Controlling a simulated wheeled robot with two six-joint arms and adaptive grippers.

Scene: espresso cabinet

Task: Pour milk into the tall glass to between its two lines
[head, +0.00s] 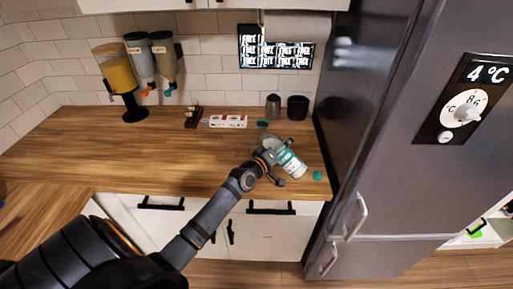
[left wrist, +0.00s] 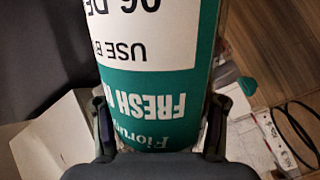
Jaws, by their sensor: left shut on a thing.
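My left gripper (head: 274,155) is shut on the milk bottle (head: 293,165), which has a white and teal label, near the counter's front right. The bottle leans in the head view. In the left wrist view the bottle (left wrist: 150,75) fills the middle between both fingers (left wrist: 160,135), and its label reads upside down. My right gripper is out of view.
A power strip (head: 228,121) lies at the back, with a dark canister (head: 298,107) and a grey one (head: 273,104) to its right. Dispensers (head: 138,60) stand at the left. The fridge (head: 400,130) bounds the right. The counter's left middle (head: 130,155) is clear.

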